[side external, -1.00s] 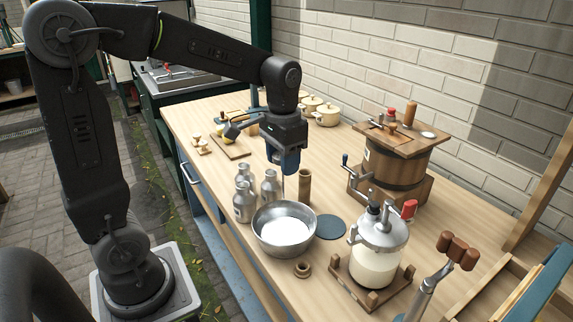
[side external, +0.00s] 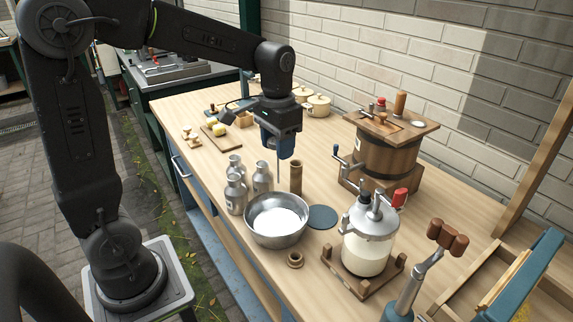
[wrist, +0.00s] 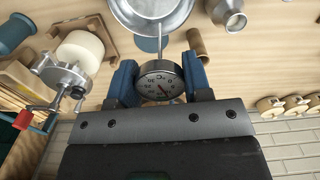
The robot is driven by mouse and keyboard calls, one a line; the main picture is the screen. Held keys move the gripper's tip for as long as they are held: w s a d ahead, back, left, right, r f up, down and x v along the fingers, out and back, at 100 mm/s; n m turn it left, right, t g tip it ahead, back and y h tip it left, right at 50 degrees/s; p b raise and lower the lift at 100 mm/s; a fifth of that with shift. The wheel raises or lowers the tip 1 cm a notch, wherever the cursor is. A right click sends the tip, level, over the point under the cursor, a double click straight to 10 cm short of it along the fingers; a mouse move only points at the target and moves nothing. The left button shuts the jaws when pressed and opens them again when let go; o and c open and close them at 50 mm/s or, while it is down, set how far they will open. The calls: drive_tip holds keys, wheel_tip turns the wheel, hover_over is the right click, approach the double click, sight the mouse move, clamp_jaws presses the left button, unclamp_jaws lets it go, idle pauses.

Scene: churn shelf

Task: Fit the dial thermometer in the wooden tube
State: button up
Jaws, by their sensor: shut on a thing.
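My gripper (side external: 279,152) is shut on the dial thermometer. In the wrist view the thermometer's round dial (wrist: 160,82) sits between the two blue fingers, face towards the camera. Its thin stem (side external: 278,172) points down in the side view, to the left of the wooden tube. The wooden tube (side external: 296,178) stands upright on the bench, behind the metal bowl. It also shows in the wrist view (wrist: 197,42), just beyond the right finger. The stem and the tube are apart.
A metal bowl (side external: 262,234) of white contents is in front. Several metal bottles (side external: 236,193) stand close on the left. A dark round disc (side external: 322,217), a glass churn (side external: 366,250) and a wooden barrel churn (side external: 388,160) are to the right. A small wooden ring (side external: 295,260) lies in front.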

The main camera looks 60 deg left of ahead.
drive_tip(key=w+a+r+n, duration=0.2)
drive_tip(key=w+a+r, duration=0.1)
drive_tip(key=w+a, duration=0.55)
hover_over(296, 161)
drive_tip(key=d, duration=0.1)
drive_tip(key=shift+s+d+f, duration=0.1)
drive_tip(key=shift+s+f, duration=0.1)
drive_tip(key=shift+f, duration=0.9)
drive_tip(key=shift+s+f, duration=0.2)
drive_tip(key=shift+f, duration=0.9)
drive_tip(key=shift+f, duration=5.4)
